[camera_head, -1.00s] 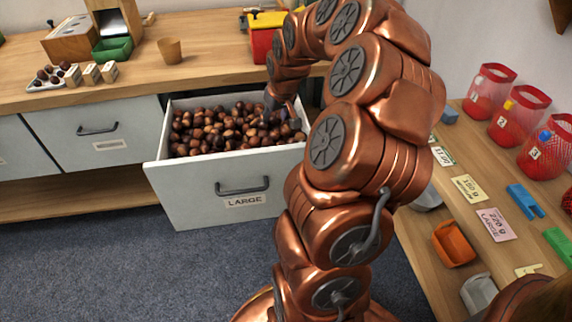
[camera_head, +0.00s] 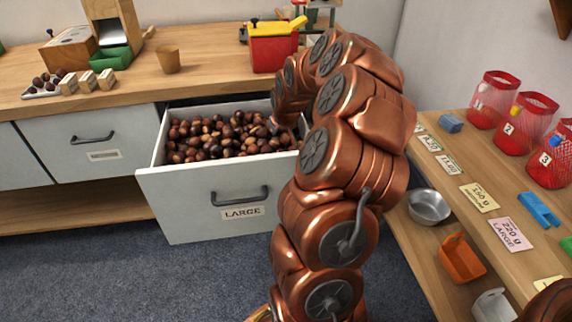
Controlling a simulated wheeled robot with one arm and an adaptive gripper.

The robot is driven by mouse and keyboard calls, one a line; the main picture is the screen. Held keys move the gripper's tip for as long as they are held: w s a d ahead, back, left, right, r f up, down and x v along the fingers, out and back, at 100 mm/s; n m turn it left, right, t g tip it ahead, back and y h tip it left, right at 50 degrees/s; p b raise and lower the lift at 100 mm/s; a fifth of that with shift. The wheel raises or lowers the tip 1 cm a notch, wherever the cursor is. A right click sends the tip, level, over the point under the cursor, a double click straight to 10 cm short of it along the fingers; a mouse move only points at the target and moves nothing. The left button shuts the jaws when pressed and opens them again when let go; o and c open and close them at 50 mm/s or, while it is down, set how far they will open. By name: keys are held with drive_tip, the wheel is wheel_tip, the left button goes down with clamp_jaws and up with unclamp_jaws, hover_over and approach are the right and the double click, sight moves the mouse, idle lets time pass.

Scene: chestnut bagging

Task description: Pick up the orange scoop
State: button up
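The orange scoop (camera_head: 462,259) lies on the right-hand wooden table, near its left edge, in front of the metal bowl. My copper arm rises in the middle of the picture and bends over toward the open drawer of chestnuts. My gripper is hidden behind the arm's upper links near the drawer's back right corner, so its fingers cannot be made out. The scoop is well to the right of the arm and apart from it.
The open drawer marked LARGE (camera_head: 185,205) holds many chestnuts. On the right table (camera_head: 440,235) are a metal bowl (camera_head: 429,207), a white scoop (camera_head: 493,306), label cards, a blue clip (camera_head: 539,209) and red net bags (camera_head: 493,100). Grey floor is free at lower left.

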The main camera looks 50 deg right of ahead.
drive_tip(key=shift+w+f, duration=0.1)
drive_tip(key=shift+f, duration=0.05)
clamp_jaws()
idle(0.4)
